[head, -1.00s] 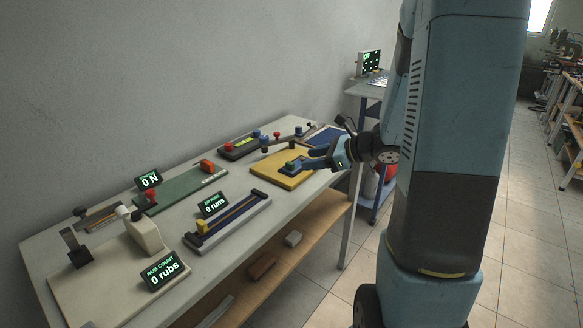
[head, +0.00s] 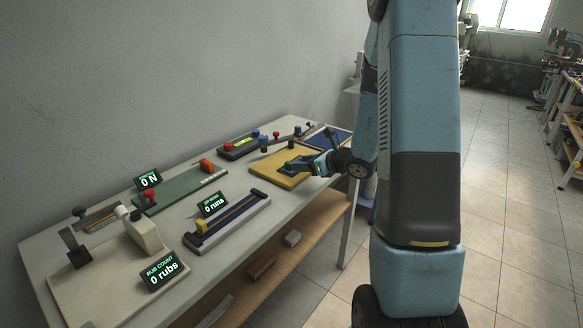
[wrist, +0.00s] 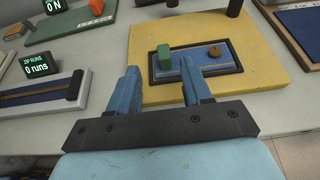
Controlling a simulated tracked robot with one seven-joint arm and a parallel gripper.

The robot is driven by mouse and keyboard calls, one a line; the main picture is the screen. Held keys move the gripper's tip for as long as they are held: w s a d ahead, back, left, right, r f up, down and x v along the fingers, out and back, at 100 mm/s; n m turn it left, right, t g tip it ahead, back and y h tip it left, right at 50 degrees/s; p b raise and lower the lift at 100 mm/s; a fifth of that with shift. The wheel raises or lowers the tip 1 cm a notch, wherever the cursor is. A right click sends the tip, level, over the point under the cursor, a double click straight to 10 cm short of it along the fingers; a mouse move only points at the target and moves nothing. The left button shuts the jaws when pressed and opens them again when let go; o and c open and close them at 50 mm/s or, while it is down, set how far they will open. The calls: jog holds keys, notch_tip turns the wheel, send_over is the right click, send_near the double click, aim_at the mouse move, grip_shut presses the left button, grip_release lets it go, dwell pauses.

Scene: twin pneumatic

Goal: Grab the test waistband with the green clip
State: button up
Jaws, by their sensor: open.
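The test waistband (wrist: 193,70) is a dark blue strip with a brown button at its right end, lying flat on a yellow board (wrist: 260,38). The green clip (wrist: 164,58) stands upright near the strip's left end. My gripper (wrist: 159,68) is open and empty, its two blue fingers on either side of the clip's line in the wrist view. The fingertips appear short of the clip; exact height above the board I cannot tell. In the head view my gripper (head: 300,165) reaches over the yellow board (head: 262,165) and partly hides the waistband.
A zip fixture (head: 228,220) with a "0 runs" display (head: 212,204) stands left of the board. A green mat (head: 185,188) and a blue pad (head: 333,138) lie nearby. A rub rig (head: 145,228) is at the near left.

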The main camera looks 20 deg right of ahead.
jog(key=shift+x, duration=2.75)
jog(key=shift+w+d+r, duration=0.1)
jog(key=shift+d+r, duration=0.05)
jog(key=shift+d, duration=0.05)
jog(key=shift+c, duration=0.4)
grip_shut()
